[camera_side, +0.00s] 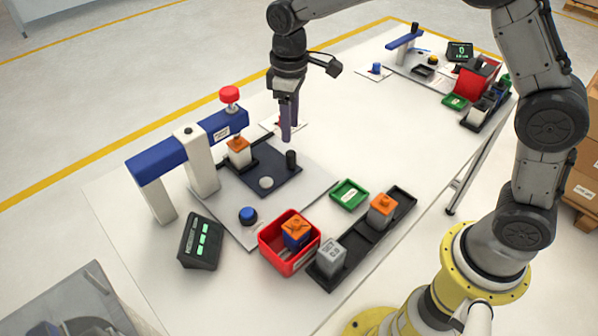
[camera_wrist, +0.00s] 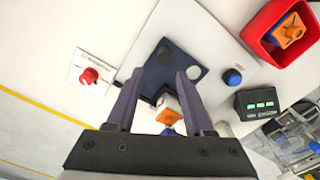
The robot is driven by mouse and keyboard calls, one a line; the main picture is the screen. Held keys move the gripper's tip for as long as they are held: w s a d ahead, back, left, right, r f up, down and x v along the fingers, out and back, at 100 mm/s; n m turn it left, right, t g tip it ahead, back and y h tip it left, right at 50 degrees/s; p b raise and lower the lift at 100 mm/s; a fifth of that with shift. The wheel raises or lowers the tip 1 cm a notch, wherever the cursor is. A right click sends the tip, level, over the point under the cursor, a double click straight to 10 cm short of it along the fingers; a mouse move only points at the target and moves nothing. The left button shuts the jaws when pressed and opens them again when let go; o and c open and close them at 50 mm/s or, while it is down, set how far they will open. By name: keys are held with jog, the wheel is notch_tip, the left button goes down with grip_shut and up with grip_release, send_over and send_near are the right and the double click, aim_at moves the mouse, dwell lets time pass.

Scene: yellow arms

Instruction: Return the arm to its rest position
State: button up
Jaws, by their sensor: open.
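My gripper (camera_side: 288,120) hangs fingers-down above the far edge of the dark fixture plate (camera_side: 281,180), clear of it. In the wrist view its two fingers (camera_wrist: 158,92) are spread apart with nothing between them. A white block with an orange top (camera_side: 239,152) stands on the fixture under the blue press arm (camera_side: 190,150) with its red knob (camera_side: 229,94). That block also shows in the wrist view (camera_wrist: 168,108), beyond the fingers.
A red bin (camera_side: 290,262) holds an orange-and-blue part. A black tray (camera_side: 345,255) carries a grey block (camera_side: 330,256) and an orange-topped block (camera_side: 382,209). A green tray (camera_side: 349,194), blue button (camera_side: 248,215) and display box (camera_side: 200,242) are nearby. The table's far middle is clear.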

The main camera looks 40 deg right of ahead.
jog(key=s+d+r+m+t, duration=0.2)
jog(key=s+d+r+t, duration=0.35)
jog(key=s+r, duration=0.85)
jog(key=s+d+f+m, duration=0.2)
jog(key=s, duration=0.5)
jog(key=s+d+f+m, duration=0.2)
jog(key=s+f, duration=0.1)
jog(key=s, duration=0.3)
jog(key=shift+s, duration=0.35)
